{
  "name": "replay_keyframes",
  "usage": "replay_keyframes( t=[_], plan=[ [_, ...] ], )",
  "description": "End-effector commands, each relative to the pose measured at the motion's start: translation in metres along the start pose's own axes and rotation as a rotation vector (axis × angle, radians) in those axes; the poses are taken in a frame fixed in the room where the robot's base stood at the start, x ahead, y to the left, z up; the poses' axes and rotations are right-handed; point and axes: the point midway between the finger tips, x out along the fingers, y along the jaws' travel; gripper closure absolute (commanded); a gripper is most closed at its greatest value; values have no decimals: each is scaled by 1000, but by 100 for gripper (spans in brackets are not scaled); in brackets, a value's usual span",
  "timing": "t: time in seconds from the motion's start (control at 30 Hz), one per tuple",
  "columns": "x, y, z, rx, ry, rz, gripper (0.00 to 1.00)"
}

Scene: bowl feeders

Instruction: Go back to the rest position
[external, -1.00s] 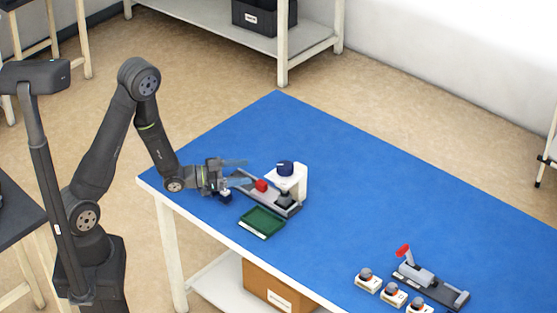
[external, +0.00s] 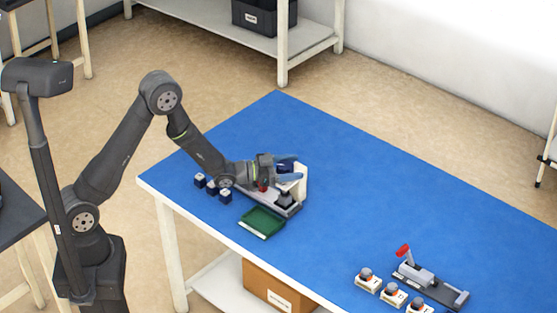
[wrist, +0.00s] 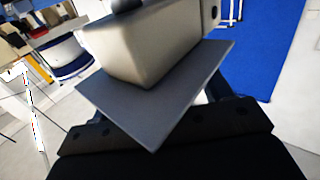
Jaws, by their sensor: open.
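My gripper (external: 288,169) is in the external view at the white-and-grey device (external: 300,187) on the blue table. Its jaws are apart, beside or around the blue top of the device; I cannot tell whether they touch it. My gripper and wrist partly hide the device and its red part. In the wrist view, a pale block (wrist: 140,50) above a flat grey plate (wrist: 155,105) fills the middle, close to the camera, and hides most of the fingers.
A green tray (external: 262,222) lies in front of the device. Several small dark blue blocks (external: 212,188) stand to the left. A second device with a red lever (external: 403,250) and several white-based pieces (external: 393,294) are at the lower right.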

Motion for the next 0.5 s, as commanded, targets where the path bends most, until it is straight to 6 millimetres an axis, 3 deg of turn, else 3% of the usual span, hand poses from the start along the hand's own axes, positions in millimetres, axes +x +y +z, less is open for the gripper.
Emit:
replay_keyframes(
  t=[0.5],
  plan=[
    [-5, 0, 0, 0, -2, 10, 29]
  ],
)
